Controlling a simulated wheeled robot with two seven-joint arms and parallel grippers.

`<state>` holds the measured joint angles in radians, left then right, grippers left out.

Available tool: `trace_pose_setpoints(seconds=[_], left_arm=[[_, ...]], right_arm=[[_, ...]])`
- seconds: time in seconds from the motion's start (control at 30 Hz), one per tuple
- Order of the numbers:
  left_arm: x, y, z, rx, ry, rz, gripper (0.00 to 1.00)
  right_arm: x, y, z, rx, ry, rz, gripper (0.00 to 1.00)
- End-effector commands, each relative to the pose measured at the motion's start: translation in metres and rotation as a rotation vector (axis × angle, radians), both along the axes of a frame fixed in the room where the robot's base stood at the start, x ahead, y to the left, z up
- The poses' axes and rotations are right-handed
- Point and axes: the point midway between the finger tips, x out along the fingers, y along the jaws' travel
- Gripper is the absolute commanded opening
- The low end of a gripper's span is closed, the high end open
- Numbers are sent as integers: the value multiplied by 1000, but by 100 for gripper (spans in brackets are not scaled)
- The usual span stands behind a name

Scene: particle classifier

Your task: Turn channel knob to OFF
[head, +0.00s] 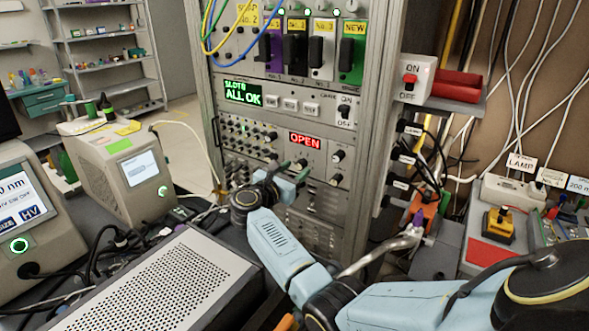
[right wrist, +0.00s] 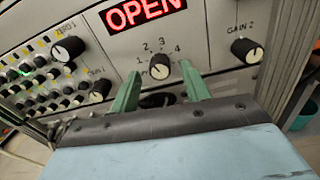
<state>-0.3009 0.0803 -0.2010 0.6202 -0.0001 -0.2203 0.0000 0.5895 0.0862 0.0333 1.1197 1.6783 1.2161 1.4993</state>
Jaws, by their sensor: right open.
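In the right wrist view, the channel knob (right wrist: 159,66) is black with a light face on a grey panel, under the red OPEN display (right wrist: 146,11). Marks 1 to 4 ring it; I cannot read an OFF mark or tell clearly where its pointer stands. My right gripper (right wrist: 161,78) is open, its two green fingers pointing at the panel with the knob between and beyond their tips. I see no contact. In the head view, my right gripper (head: 287,170) is in front of the rack and seems to hide the knob. My left gripper is out of view.
Other knobs sit close by: one upper left (right wrist: 68,50), one lower left (right wrist: 96,91), and the GAIN 2 knob (right wrist: 246,50) at right. A perforated metal box (head: 160,285) lies below left. The rack's right post (head: 372,120) and cables stand beside the panel.

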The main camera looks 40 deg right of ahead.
Motion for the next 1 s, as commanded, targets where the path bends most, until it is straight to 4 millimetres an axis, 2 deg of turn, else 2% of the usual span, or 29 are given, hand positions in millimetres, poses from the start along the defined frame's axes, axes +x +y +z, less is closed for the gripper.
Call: trace_pose_setpoints(seconds=[0.37,0.7,1.0], left_arm=[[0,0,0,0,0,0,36],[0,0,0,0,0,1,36],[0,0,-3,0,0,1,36]], right_arm=[[2,-6,0,-1,-1,0,47],[2,-5,0,-1,0,0,2],[1,-5,-1,-9,33,-1,2]])
